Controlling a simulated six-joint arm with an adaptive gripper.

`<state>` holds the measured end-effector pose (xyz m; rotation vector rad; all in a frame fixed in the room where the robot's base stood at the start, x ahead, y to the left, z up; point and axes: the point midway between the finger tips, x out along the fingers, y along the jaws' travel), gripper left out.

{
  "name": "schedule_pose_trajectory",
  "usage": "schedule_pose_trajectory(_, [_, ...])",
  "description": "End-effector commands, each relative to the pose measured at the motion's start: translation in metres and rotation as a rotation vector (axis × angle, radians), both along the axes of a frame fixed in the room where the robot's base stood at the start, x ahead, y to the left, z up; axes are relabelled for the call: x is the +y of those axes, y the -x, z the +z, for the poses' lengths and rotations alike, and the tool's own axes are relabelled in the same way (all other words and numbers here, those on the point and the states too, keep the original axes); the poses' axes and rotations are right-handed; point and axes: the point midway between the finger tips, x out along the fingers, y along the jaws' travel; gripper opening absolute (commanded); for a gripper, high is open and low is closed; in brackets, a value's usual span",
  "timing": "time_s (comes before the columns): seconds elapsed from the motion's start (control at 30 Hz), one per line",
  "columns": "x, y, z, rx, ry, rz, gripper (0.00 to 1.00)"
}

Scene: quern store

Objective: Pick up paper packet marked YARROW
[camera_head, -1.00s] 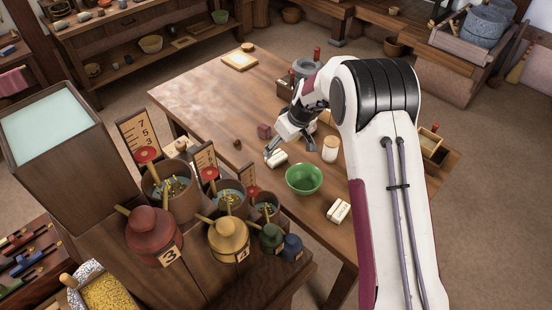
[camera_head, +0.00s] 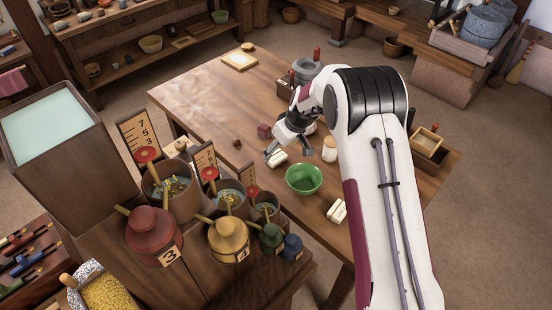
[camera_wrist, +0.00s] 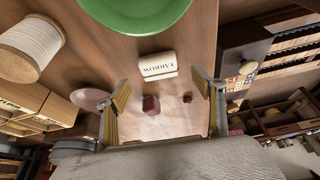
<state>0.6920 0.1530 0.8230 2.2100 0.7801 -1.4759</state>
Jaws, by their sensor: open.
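A small white paper packet (camera_head: 277,158) lies on the wooden table, left of and behind the green bowl. In the wrist view, the packet (camera_wrist: 158,65) has dark lettering that appears upside down and is hard to read. My gripper (camera_head: 287,154) is low over the table at this packet. In the wrist view, its two fingers (camera_wrist: 162,86) are spread apart with nothing held between them. The packet shows just beyond the fingertips, roughly centred between them. A second pale packet or pair of packets (camera_head: 337,211) lies nearer, right of the bowl; its marking cannot be read.
A dark red cube (camera_head: 264,131) and a small brown object (camera_head: 237,144) lie behind and left. Canisters crowd the front left. The table's left back is mostly clear.

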Motion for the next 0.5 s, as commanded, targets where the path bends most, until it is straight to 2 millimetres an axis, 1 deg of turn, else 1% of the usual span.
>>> schedule_pose_trajectory(0.3, [0.005,-0.007,-0.027,0.003,0.000,0.001,0.68])
schedule_pose_trajectory(0.5, [0.009,-0.013,-0.041,0.000,0.000,0.001,0.68])
